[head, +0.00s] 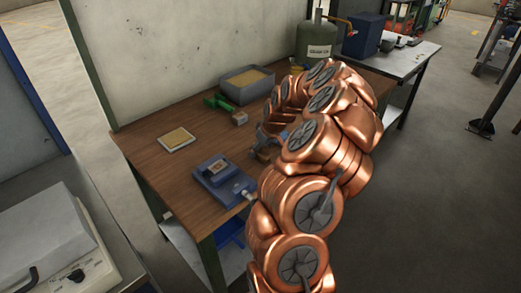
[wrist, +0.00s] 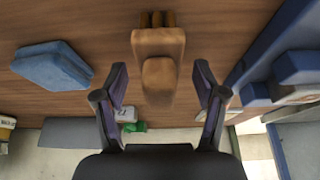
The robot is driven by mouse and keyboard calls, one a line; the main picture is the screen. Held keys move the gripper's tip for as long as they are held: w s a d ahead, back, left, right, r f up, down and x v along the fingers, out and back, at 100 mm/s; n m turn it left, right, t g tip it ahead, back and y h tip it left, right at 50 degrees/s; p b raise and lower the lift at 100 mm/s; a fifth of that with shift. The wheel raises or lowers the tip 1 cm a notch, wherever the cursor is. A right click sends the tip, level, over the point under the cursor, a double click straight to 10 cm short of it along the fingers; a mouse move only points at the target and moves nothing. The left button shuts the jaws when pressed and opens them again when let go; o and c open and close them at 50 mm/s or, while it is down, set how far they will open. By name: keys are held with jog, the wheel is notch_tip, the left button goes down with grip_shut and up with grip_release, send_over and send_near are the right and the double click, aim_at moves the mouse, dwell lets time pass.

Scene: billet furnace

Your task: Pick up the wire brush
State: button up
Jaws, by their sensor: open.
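A tan wooden piece with a rounded end, which looks like the wire brush (wrist: 158,52), lies on the brown bench top in the wrist view. Short brown stubs show at its far end; I cannot make out bristles. My gripper (wrist: 160,88) is open, with one dark finger on each side of the brush's near end and a gap on both sides. In the head view my gripper (head: 264,138) is low over the bench, and my arm hides much of it. A small brown part of the brush (head: 264,154) shows under it.
A blue device (head: 222,182) stands at the bench's near edge, right of the brush in the wrist view (wrist: 295,75). A folded blue item (wrist: 52,66) lies left. A grey tray (head: 247,84), a green-handled tool (head: 218,102) and a framed pad (head: 176,139) are also on the bench.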

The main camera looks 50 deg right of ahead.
jog(key=shift+x, duration=1)
jog(key=c, duration=1.3)
